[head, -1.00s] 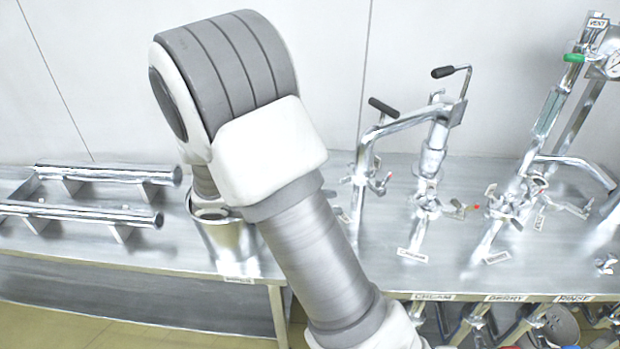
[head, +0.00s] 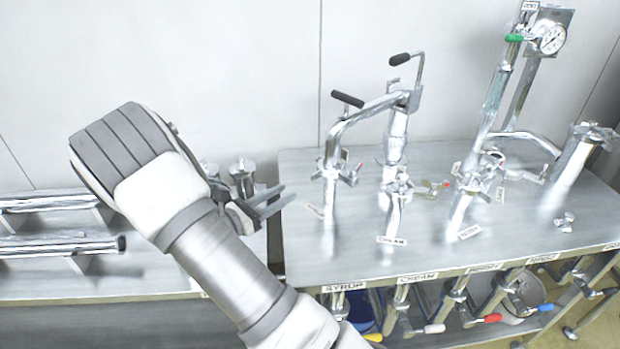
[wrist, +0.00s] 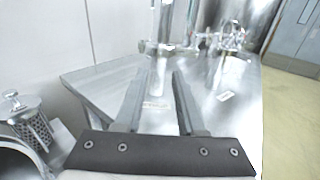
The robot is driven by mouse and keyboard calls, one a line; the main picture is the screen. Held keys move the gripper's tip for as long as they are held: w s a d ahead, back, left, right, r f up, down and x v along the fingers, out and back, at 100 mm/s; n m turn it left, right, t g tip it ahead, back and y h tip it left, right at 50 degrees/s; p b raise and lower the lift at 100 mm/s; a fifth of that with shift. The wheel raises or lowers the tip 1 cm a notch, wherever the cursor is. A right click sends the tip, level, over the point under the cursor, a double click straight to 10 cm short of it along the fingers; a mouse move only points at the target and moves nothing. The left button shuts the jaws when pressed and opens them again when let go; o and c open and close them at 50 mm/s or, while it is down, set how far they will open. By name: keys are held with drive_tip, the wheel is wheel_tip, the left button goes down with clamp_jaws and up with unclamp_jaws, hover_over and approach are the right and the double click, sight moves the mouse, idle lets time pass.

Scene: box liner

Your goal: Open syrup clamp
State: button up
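The leftmost upright steel pipe (head: 330,190) stands on the raised bench, with the SYRUP sign (head: 344,287) on the front edge below it. A clamp (head: 343,171) with a small wing handle sits around its joint. In the wrist view, a pipe (wrist: 160,72) with a clamp (wrist: 153,47) stands ahead of the fingers, and a small tag (wrist: 155,104) lies at its foot; the lettering is too small to read. My gripper (head: 284,197) is open and empty, left of the syrup pipe and apart from it. Its two parallel fingers (wrist: 153,75) point towards the pipe in the wrist view.
Other clamped pipes stand right, by the CREAM tag (head: 392,240) and beyond. A black-handled lever (head: 400,59) rises above them. A pressure gauge (head: 552,39) is at far right. A perforated metal basket (wrist: 32,128) is at left in the wrist view. The bench front is mostly clear.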

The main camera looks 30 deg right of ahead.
approach(333, 174)
drive_tip(key=w+d, duration=0.3)
drive_tip(key=d, duration=0.1)
drive_tip(key=shift+w+d+f, duration=0.1)
drive_tip(key=shift+w+d, duration=0.15)
drive_tip(key=shift+w, duration=0.15)
drive_tip(key=shift+c, duration=0.3)
clamp_jaws()
idle(0.7)
